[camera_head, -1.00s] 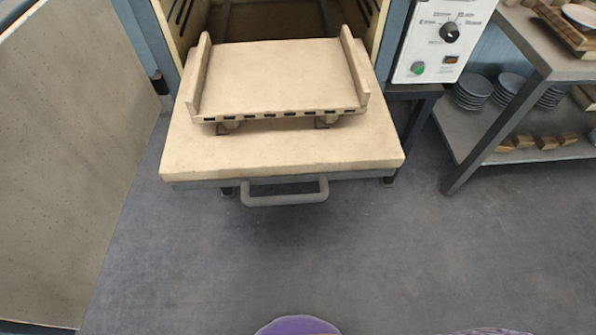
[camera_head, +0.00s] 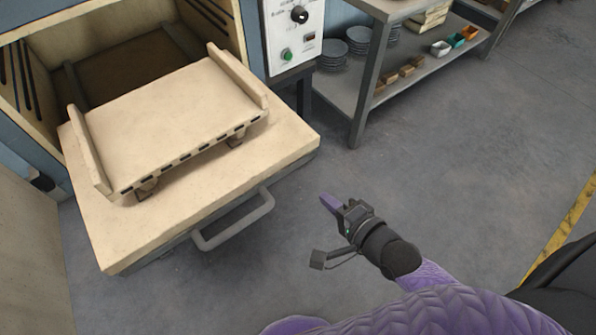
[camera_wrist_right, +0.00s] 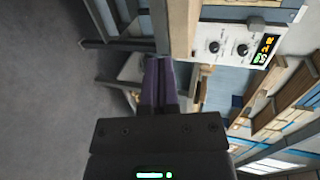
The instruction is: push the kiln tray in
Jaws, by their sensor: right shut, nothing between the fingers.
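The kiln tray (camera_head: 175,115) is a beige slab with raised side walls and a slotted front edge. It sits on the thick pulled-out slab of the kiln drawer (camera_head: 240,172), in front of the open kiln chamber (camera_head: 110,60). A grey bar handle (camera_head: 235,222) is on the drawer's front. My right gripper (camera_head: 328,203) is shut and empty, to the right of the handle and apart from it. In the right wrist view its fingers (camera_wrist_right: 158,82) are together with nothing between them. My left gripper is not in view.
The kiln's control panel (camera_head: 293,32) is right of the chamber. A metal shelf (camera_head: 365,100) with stacked dishes and small blocks stands further right. The open kiln door (camera_head: 30,260) is at the left. The grey floor (camera_head: 440,160) between the drawer and shelf is clear.

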